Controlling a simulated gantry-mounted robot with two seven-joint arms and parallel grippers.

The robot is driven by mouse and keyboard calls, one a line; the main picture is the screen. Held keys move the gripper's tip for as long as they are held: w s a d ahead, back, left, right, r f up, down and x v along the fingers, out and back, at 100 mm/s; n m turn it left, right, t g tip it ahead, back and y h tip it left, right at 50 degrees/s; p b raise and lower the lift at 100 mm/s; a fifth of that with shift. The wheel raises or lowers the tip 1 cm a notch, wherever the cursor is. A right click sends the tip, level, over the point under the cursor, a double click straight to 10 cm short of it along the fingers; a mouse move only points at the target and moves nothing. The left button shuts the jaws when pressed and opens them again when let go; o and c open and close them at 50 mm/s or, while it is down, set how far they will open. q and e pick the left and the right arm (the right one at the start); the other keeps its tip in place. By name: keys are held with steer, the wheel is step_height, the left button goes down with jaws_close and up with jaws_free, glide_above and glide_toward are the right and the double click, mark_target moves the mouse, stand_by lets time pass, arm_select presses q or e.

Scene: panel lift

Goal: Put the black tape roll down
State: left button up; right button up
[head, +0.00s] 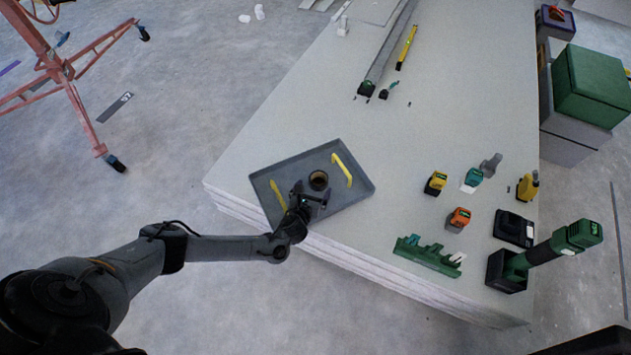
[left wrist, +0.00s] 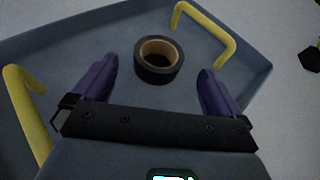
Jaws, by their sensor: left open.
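The black tape roll (head: 318,180) lies flat in the grey tray (head: 357,202) with yellow handles, near the tray's middle. In the left wrist view the roll (left wrist: 159,61) shows its tan inner core and lies on the tray floor, a little beyond my fingertips. My left gripper (head: 308,196) is over the tray beside the roll. Its purple fingers (left wrist: 158,80) are spread wide with nothing between them that they touch. My right gripper is not in view.
The tray sits on a stack of pale panels (head: 375,130). Several tools and batteries, including a green rack (head: 428,256) and an orange battery (head: 459,219), stand to the right. A yellow level (head: 407,47) lies at the back.

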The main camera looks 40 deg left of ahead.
arm_select(q)
steer(key=p+v, duration=0.3)
steer(key=v, duration=0.3)
steer(key=shift+s+r, duration=0.1)
steer(key=shift+r, duration=0.05)
steer(key=shift+p+v, duration=0.5)
steer(key=shift+v, duration=0.4)
steer(key=shift+d, duration=0.1)
